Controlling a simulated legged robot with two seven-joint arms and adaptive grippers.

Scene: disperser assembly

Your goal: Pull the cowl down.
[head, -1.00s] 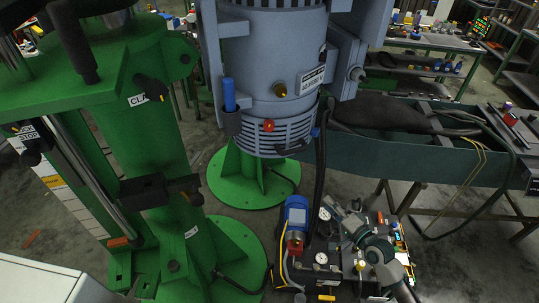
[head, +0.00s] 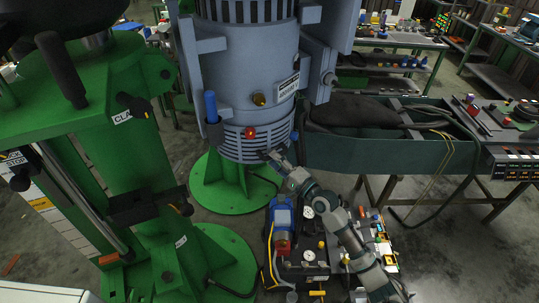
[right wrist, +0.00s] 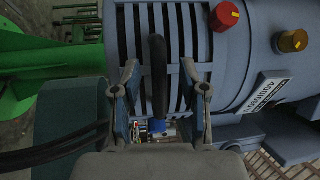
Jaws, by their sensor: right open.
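The cowl (head: 236,140) is a blue-grey slatted band around the bottom of the upright blue-grey cylinder (head: 245,55); its slats also show in the right wrist view (right wrist: 180,28). A black bar handle (right wrist: 158,75) stands out from the slats. My right gripper (head: 272,156) is at the lower right of the cowl in the head view. In the right wrist view, its two fingers (right wrist: 160,85) are spread on either side of the handle, with gaps between. My left gripper is not in view.
A red button (right wrist: 224,16) and a brass knob (right wrist: 291,41) are beside the slats. A green stand (head: 110,160) fills the left. A pump and gauge box (head: 305,255) is on the floor below my right arm. A dark green bench (head: 400,150) is to the right.

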